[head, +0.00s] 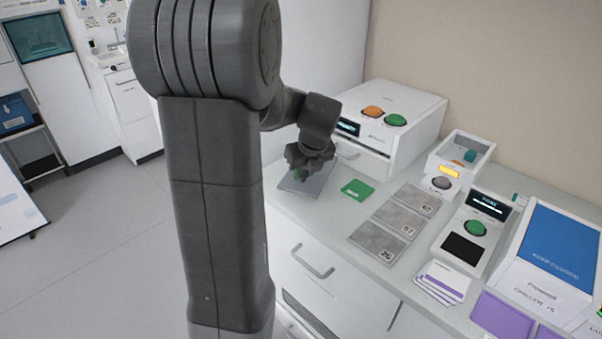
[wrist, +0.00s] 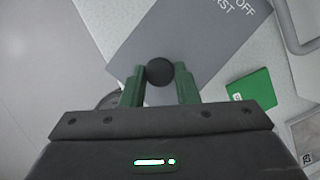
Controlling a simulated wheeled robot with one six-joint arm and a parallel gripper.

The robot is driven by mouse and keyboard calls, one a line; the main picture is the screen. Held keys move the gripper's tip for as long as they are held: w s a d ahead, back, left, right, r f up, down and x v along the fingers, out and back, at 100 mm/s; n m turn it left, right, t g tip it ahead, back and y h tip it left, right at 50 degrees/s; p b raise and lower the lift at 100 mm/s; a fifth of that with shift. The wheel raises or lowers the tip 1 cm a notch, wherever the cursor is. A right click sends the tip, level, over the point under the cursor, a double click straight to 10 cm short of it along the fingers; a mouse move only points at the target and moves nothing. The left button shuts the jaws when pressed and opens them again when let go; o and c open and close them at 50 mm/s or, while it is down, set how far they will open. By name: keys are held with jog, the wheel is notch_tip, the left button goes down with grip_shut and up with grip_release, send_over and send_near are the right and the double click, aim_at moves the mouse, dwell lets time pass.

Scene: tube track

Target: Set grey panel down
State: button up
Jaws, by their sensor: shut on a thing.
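The grey panel (wrist: 205,40) lies flat in the wrist view, with partly readable white lettering ending in "OFF" and "RST". In the head view the grey panel (head: 303,184) is at the left end of the counter, below my gripper (head: 308,168). In the wrist view my gripper (wrist: 160,80) has its green fingers closed on a round black knob (wrist: 159,71) on the panel. Whether the panel touches the counter cannot be told. My gripper and arm hide part of the panel in the head view.
A green square (head: 357,188) lies just right of the panel, also in the wrist view (wrist: 250,92). Grey numbered plates (head: 395,225) lie further right. A white machine (head: 388,125) with orange and green buttons stands behind. The counter (head: 335,225) is bare in front.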

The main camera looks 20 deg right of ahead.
jog(key=shift+w, duration=1)
jog(key=shift+w+f, duration=0.15)
jog(key=shift+f, duration=1.6)
jog(key=shift+f, duration=0.1)
jog(key=o, duration=1.1)
jog(key=shift+c, duration=0.2)
jog(key=v, duration=1.2)
jog(key=shift+p, duration=0.3)
